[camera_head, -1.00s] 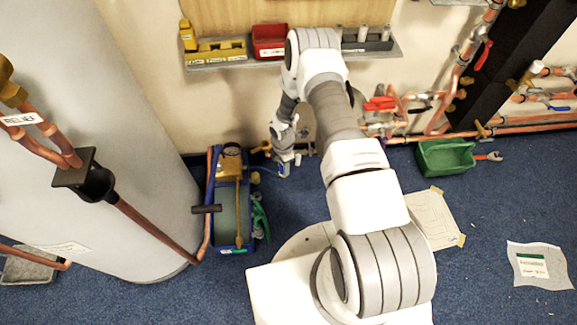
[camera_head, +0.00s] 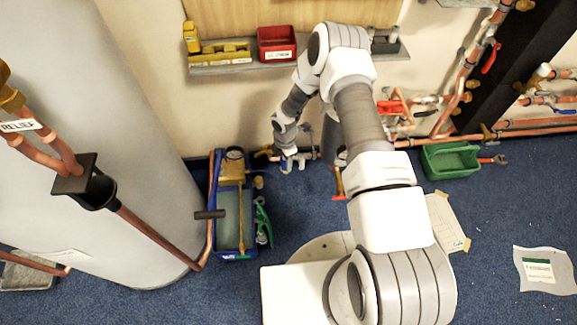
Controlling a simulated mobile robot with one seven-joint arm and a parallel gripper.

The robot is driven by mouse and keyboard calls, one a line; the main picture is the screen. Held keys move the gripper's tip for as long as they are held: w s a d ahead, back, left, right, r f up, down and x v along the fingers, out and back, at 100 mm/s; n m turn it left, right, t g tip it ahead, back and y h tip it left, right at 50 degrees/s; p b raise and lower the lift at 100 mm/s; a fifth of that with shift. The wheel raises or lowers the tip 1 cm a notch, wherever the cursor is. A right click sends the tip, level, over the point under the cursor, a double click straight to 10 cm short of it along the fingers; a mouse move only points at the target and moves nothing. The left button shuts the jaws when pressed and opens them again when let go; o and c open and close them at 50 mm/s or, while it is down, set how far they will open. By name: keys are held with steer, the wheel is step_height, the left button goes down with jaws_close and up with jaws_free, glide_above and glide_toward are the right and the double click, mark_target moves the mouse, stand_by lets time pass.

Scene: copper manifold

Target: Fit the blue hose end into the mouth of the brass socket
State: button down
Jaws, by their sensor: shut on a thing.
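My gripper (camera_head: 289,157) is at the end of my bent arm, low against the wall, just right of the blue tool crate. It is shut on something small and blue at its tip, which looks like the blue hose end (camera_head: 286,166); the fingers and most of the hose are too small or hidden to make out. A brass fitting (camera_head: 264,151) on the wall pipework is just left of my gripper and may be the brass socket. Its mouth cannot be made out. I cannot tell whether hose end and brass touch.
The blue tool crate (camera_head: 220,249) stands on the carpet beside the large pale cylinder (camera_head: 125,150). A shelf (camera_head: 222,68) with a red bin (camera_head: 277,43) is above my gripper. A green tray (camera_head: 450,160) lies to the right. The carpet right of centre is mostly clear.

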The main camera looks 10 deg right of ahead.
steer(key=w+a+f+n+b, duration=0.1)
steer(key=w+a+f+b, duration=0.1)
steer(key=w+b, duration=0.3)
steer(key=w+a+f+n+b, duration=0.2)
steer(key=w+b, duration=0.3)
steer(key=w, duration=0.5)
steer(key=shift+w+a+n, duration=0.3)
steer(key=shift+a, duration=0.35)
steer(key=shift+f, duration=0.15)
stand_by(0.5)
steer(key=shift+f, duration=1.25)
steer(key=shift+f, duration=0.8)
stand_by(0.4)
steer(key=shift+c, duration=2.1)
jaws_free()
